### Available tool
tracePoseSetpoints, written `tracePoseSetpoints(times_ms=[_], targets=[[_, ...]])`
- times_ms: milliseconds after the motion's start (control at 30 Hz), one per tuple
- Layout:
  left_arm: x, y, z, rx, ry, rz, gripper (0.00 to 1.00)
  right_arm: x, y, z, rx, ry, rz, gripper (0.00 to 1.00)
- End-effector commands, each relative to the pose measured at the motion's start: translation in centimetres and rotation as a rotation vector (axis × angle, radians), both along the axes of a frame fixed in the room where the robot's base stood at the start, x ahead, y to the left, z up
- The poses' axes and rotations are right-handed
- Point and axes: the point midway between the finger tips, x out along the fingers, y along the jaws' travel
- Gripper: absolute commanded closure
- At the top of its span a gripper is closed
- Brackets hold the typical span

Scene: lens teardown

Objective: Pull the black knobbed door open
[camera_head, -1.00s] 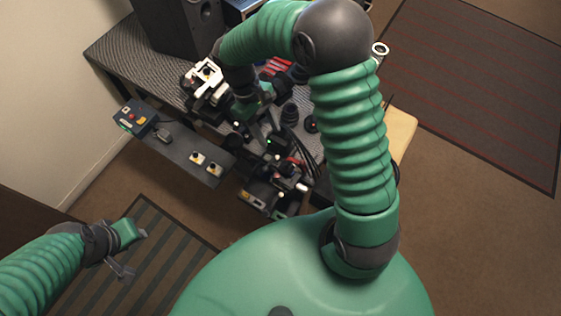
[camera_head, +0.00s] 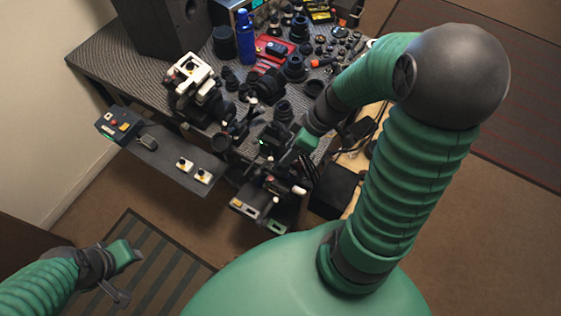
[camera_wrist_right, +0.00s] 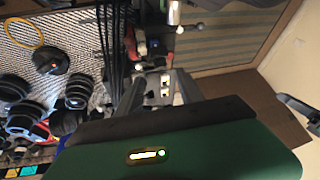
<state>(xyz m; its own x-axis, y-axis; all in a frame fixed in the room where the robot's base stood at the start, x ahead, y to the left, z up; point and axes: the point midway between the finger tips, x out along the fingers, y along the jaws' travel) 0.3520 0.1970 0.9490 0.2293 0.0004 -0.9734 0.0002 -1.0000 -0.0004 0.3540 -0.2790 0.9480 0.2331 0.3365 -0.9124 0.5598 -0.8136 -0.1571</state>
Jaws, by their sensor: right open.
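I cannot make out a black knobbed door for certain in either view. A dark, box-like shape (camera_head: 335,193) shows below the table's right edge, beside my right arm; no knob can be made out on it. My right gripper (camera_head: 284,158) is open over the cluttered front edge of the table, among dark equipment; its fingertips are hard to separate from it. The right wrist view shows my green gripper housing across the bottom, with cables and dark gear beyond. My left gripper (camera_head: 128,272) is open and empty above the striped mat at the lower left.
The table (camera_head: 95,50) holds a black speaker-like box (camera_head: 165,25), a blue bottle (camera_head: 245,36), a white-topped device (camera_head: 190,70) and several lens parts. A grey shelf (camera_head: 160,160) with small controls juts from its front. Floor at the right is clear.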

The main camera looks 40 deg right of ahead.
Motion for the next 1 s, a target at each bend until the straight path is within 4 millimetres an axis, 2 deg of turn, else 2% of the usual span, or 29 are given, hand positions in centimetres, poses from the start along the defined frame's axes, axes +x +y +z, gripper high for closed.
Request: tracePoseSetpoints(times_ms=[33,100,233,400,633,933,1000], targets=[[0.0,0.0,-0.4,0.0,0.0,0.0,0.64,0.2,0.6,-1.5,0.006,0.005,0.002,0.56],[0.0,0.0,-0.7,0.0,0.0,0.0,0.64,0.6,1.2,-3.0,0.005,0.004,0.003,0.56],[0.0,0.0,-1.1,0.0,0.0,0.0,0.64,1.1,1.9,-4.9,0.003,0.003,0.003,0.56],[0.0,0.0,-1.2,0.0,0.0,0.0,0.64,1.4,2.3,-5.9,-0.001,0.0,0.001,0.56],[0.0,0.0,-1.1,0.0,0.0,0.0,0.64,1.5,2.2,-5.9,0.0,0.0,0.001,0.57],[0.0,0.0,-1.1,0.0,0.0,0.0,0.64,1.5,2.2,-5.9,-0.001,0.0,0.001,0.96],[0.0,0.0,-1.1,0.0,0.0,0.0,0.64,1.5,2.2,-5.9,-0.002,0.0,0.001,1.0]])
